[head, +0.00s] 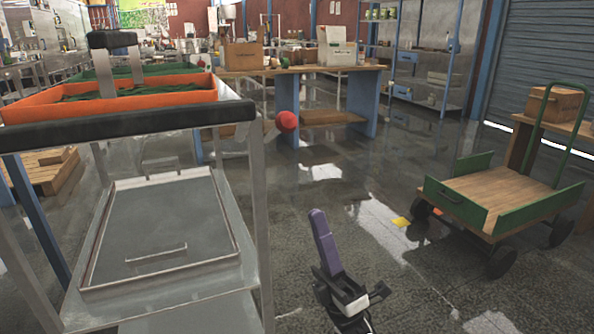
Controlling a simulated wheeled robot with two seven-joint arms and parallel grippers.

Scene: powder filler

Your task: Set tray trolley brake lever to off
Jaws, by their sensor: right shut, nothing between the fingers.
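The tray trolley (255,190) is the metal frame at the left, with a black padded handle bar (130,124) along its near top edge. The brake lever's red ball knob (286,121) sticks out to the right of the trolley's near right post, just below the handle bar's height. Its short metal arm (271,134) runs back toward the post. My right gripper (319,222) is at the lower middle, its purple fingers shut and pointing up. It is below and right of the red knob, apart from it and empty. My left gripper is not in view.
An orange tray (190,98) lies on top of the trolley, and a grey lower shelf (165,235) is below. A green flatbed cart (500,195) stands at the right. A workbench (360,90) with boxes is behind. The wet floor between trolley and cart is mostly clear.

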